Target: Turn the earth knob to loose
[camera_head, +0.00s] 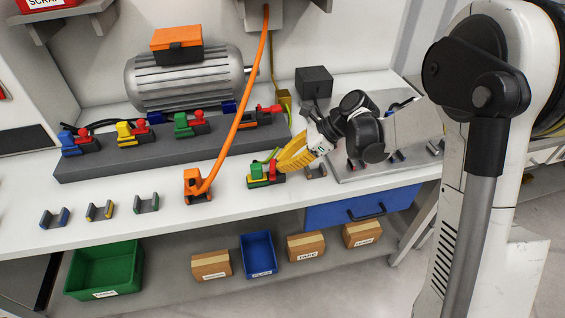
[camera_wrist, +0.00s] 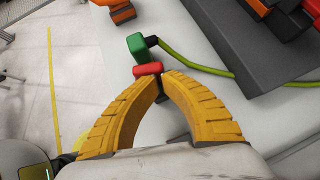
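A green connector (camera_head: 256,172) with a red knob (camera_head: 270,168) sits in a holder near the front of the white bench. A yellow-green cable (camera_wrist: 195,65) runs from its green body (camera_wrist: 138,46). I take this to be the earth knob. My gripper (camera_head: 276,164) reaches down to it from the right. In the wrist view the yellow fingers (camera_wrist: 163,79) arch together, with only a narrow gap between the tips. The tips are right at the red knob (camera_wrist: 148,69). Whether they pinch it is hidden. The knob's loose or tight marking cannot be read.
An orange connector (camera_head: 198,186) with a thick orange cable (camera_head: 243,110) stands left of the earth connector. Empty holders line the front edge. A grey block (camera_head: 80,172) behind carries blue, yellow, green and orange connectors before a motor (camera_head: 190,78). Bins and boxes sit below.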

